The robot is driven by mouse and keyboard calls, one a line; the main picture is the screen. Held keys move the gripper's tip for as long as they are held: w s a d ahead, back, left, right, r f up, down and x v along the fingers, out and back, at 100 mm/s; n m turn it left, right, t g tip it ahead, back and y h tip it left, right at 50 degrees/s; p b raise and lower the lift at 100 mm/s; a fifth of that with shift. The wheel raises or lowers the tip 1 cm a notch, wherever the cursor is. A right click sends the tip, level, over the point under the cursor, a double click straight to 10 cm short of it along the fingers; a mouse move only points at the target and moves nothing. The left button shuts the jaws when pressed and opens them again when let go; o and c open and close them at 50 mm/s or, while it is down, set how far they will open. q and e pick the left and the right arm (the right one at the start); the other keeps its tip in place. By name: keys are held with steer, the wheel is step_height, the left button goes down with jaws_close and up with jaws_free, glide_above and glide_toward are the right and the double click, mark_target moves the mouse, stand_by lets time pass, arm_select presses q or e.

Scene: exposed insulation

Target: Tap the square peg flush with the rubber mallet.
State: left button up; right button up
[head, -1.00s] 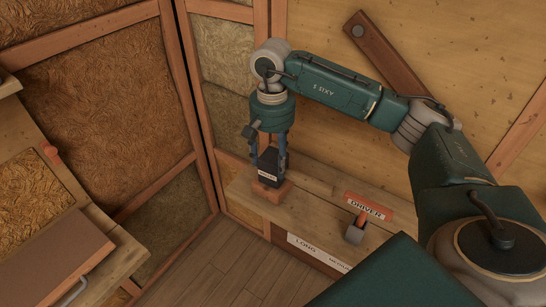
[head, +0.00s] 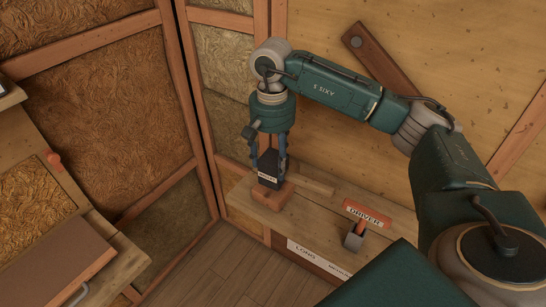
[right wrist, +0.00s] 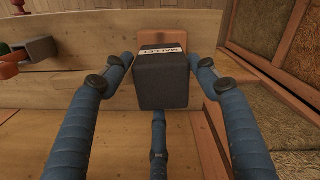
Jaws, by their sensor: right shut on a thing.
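The mallet has a dark block-shaped head with a white label reading MALLET (right wrist: 162,82). In the head view the mallet (head: 269,168) is at the lower end of my right arm, just above a reddish-brown block (head: 272,196) on the bench. My right gripper (head: 269,158) points down and is shut on the mallet. In the right wrist view its blue fingers (right wrist: 165,68) surround the dark head. I cannot tell whether the mallet touches the block. I cannot make out the square peg. My left gripper is not in view.
A wooden bench (head: 318,203) runs along the back wall, with a DRIVER label (head: 367,213) and a small grey holder (head: 355,238) right of the mallet. Another worktop (head: 120,258) with a brown panel (head: 55,262) stands at left. Open floor (head: 225,265) lies between.

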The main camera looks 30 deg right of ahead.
step_height(320, 180, down, 3)
steer(key=shift+f+b, duration=0.2)
steer(key=shift+b, duration=0.5)
steer(key=shift+c, duration=0.4)
steer(key=shift+s+r, duration=0.15)
steer(key=shift+r, duration=0.05)
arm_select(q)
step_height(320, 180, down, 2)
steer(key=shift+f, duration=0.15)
arm_select(e)
steer(key=r+p, duration=0.2)
steer(key=r, duration=0.1)
steer(key=r+p, duration=0.1)
steer(key=shift+w+r, duration=0.15)
steer(key=shift+w, duration=0.2)
steer(key=shift+s+r, duration=0.15)
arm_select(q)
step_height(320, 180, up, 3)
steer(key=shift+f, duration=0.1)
